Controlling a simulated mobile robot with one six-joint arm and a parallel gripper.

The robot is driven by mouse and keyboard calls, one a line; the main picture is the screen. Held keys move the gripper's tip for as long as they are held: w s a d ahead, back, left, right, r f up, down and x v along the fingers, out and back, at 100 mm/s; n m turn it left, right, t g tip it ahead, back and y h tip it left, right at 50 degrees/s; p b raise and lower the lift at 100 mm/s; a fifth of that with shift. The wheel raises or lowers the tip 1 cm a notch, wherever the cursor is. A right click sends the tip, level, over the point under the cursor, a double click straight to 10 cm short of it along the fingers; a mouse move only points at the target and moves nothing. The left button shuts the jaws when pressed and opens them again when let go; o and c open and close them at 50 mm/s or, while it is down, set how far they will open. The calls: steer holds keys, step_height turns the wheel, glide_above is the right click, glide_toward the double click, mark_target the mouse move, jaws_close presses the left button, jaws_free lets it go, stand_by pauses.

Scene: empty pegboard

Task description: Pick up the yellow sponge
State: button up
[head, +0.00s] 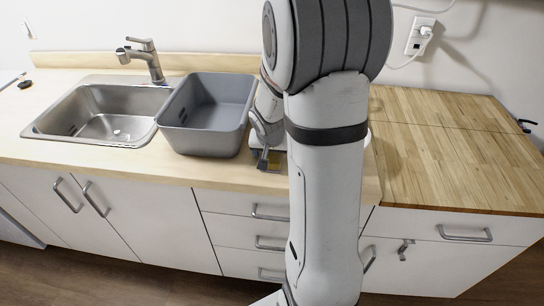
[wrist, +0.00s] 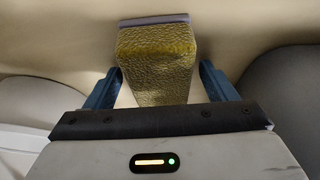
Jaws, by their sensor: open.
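The yellow sponge (wrist: 155,72) is in the middle of the wrist view, with a thin purple-grey layer along its far edge. My gripper (wrist: 160,80) is open, with one blue finger on each side of the sponge. Narrow gaps show between the fingers and the sponge, so it does not look gripped. In the head view my gripper (head: 264,162) is low over the counter, just right of the grey basin. Only a small yellow-brown bit of the sponge (head: 275,160) shows there; my arm hides most of that area.
The grey basin (head: 203,142) stands close to the left of my gripper. A steel sink (head: 105,125) with a faucet (head: 145,60) lies farther left. The wooden countertop (head: 440,150) on the right is mostly clear. A wall outlet (head: 420,38) with a plugged cable is behind it.

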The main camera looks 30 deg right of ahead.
steer(key=c, duration=1.1)
steer(key=shift+r+p, duration=0.25)
steer(key=shift+p, duration=0.15)
step_height(320, 180, up, 10)
steer(key=shift+f, duration=0.1)
